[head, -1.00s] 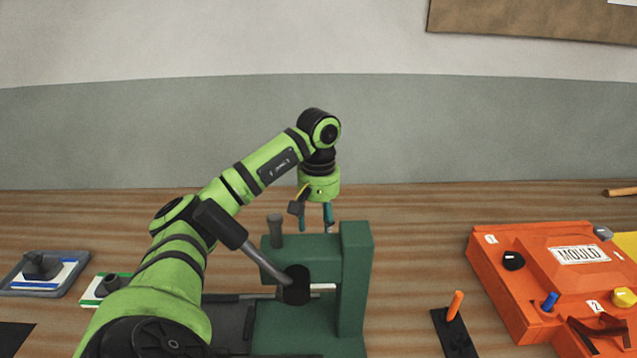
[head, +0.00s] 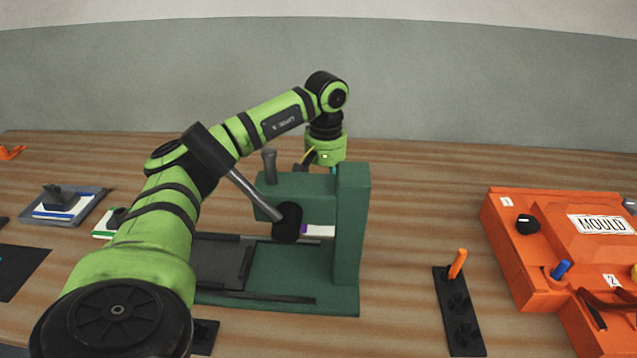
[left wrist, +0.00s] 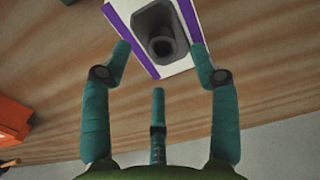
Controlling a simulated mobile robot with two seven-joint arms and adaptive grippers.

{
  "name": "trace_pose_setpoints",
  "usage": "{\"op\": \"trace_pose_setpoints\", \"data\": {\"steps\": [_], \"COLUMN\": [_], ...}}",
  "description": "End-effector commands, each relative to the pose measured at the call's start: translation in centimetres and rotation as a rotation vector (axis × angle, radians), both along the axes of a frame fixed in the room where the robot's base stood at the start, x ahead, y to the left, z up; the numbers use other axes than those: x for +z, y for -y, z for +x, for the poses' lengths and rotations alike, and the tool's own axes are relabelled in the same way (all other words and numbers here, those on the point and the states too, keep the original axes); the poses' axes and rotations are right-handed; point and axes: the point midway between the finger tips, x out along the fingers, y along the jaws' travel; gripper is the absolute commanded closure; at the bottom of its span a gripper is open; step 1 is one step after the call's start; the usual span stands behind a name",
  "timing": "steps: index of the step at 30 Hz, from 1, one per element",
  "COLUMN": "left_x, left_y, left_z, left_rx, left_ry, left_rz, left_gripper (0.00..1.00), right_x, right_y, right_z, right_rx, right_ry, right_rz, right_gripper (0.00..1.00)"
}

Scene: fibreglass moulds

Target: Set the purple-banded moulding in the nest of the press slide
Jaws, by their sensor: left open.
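The purple-banded moulding (left wrist: 160,38) is a white plate with purple edge bands and a dark grey hollow knob. In the left wrist view it lies on the wooden table. In the head view only a sliver of it (head: 318,231) shows through the gap of the green press (head: 354,230). My left gripper (left wrist: 160,50) is open, its fingers around the near end of the moulding and its knob, not visibly gripping. In the head view this gripper (head: 322,167) is mostly hidden behind the press. The dark slide (head: 222,260) lies between rails on the press base; its nest is not clearly visible.
The press lever (head: 208,150) tilts up left beside my arm. Blue-banded (head: 62,207) and green-banded (head: 103,228) mouldings are at left. An orange mould box (head: 520,255) and a black rack with an orange peg (head: 456,264) are at right.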

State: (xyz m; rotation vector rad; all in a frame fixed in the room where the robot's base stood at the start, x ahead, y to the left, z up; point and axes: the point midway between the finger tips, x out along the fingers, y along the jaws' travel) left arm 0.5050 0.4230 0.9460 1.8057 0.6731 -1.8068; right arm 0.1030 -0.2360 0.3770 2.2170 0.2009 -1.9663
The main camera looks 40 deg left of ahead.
Motion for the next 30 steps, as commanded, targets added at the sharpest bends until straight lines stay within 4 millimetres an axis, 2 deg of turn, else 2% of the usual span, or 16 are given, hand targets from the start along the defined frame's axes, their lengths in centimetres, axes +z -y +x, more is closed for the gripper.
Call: {"op": "trace_pose_setpoints", "data": {"steps": [3, 6, 11, 18, 20, 21, 23, 30], "left_x": [-1.5, -3.1, -4.7, -4.9, -4.9, -4.9, -4.9, -4.9], "left_y": [-0.2, -0.3, -0.3, -0.3, -0.3, -0.3, -0.3, -0.3], "left_z": [-0.2, -0.2, -0.2, -0.2, -0.2, -0.2, -0.2, -0.1], "left_rx": [0.001, 0.0, 0.001, 0.001, 0.001, 0.001, 0.001, 0.001], "left_ry": [-0.004, -0.004, -0.001, 0.0, 0.0, 0.0, 0.0, 0.001], "left_rz": [0.0, 0.0, -0.001, 0.0, 0.0, 0.0, 0.0, 0.0], "left_gripper": [0.39, 0.39, 0.39, 0.39, 0.59, 0.75, 0.99, 1.0], "right_x": [0.7, 1.1, 1.2, 1.3, 1.3, 1.3, 1.3, 1.3], "right_y": [-0.8, -1.6, -2.0, -1.9, -1.8, -1.7, -1.5, -1.2], "right_z": [-2.4, -3.4, -3.2, -1.3, -1.2, -1.2, -1.2, -1.5], "right_rx": [-0.002, -0.003, -0.002, 0.0, 0.0, 0.0, 0.001, -0.001], "right_ry": [-0.037, -0.053, -0.05, -0.019, -0.016, -0.017, -0.016, -0.023], "right_rz": [0.009, 0.018, 0.024, 0.024, 0.022, 0.021, 0.019, 0.015], "right_gripper": [0.6, 0.6, 0.6, 0.6, 0.6, 0.6, 0.6, 0.6]}}
